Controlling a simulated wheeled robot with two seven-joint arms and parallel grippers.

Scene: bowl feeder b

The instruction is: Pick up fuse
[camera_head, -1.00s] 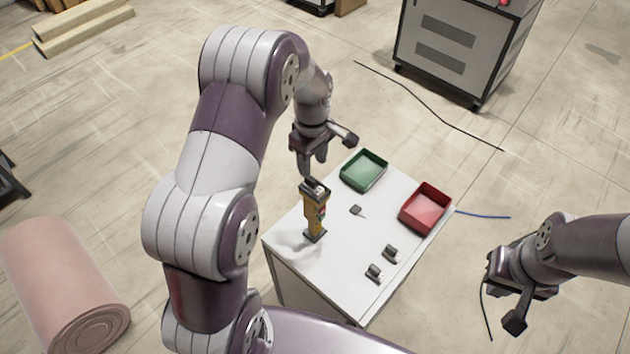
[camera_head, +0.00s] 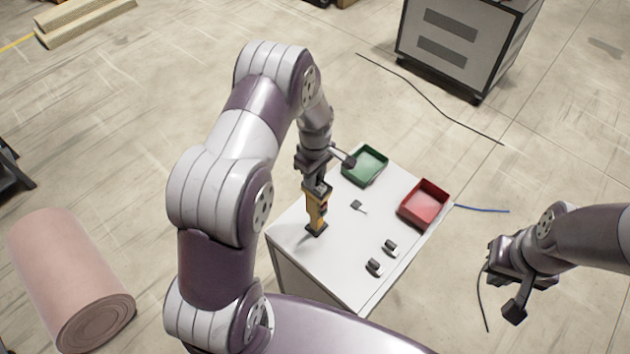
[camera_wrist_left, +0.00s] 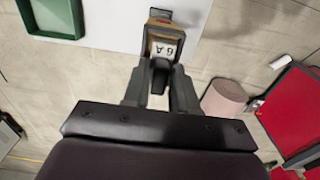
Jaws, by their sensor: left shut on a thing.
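The fuse (camera_wrist_left: 165,49) shows a white label reading 6A in the left wrist view. It sits at the top of an upright yellow-and-black holder (camera_head: 317,213) on the white table (camera_head: 342,275). My left gripper (camera_head: 317,186) is at the top of the holder, with its fingers shut on the fuse. It also shows in the left wrist view (camera_wrist_left: 158,85). In the head view the fuse is mostly hidden by the gripper. I cannot tell whether it is still seated. My right gripper (camera_head: 508,285) hangs off the table's right side; its jaw opening is unclear.
A green tray (camera_head: 375,178) and a red tray (camera_head: 441,197) stand at the table's back and right. A small dark part (camera_head: 357,205) and two dark-and-pale parts (camera_head: 390,247) (camera_head: 374,267) lie on it. A grey cabinet (camera_head: 460,45) stands behind.

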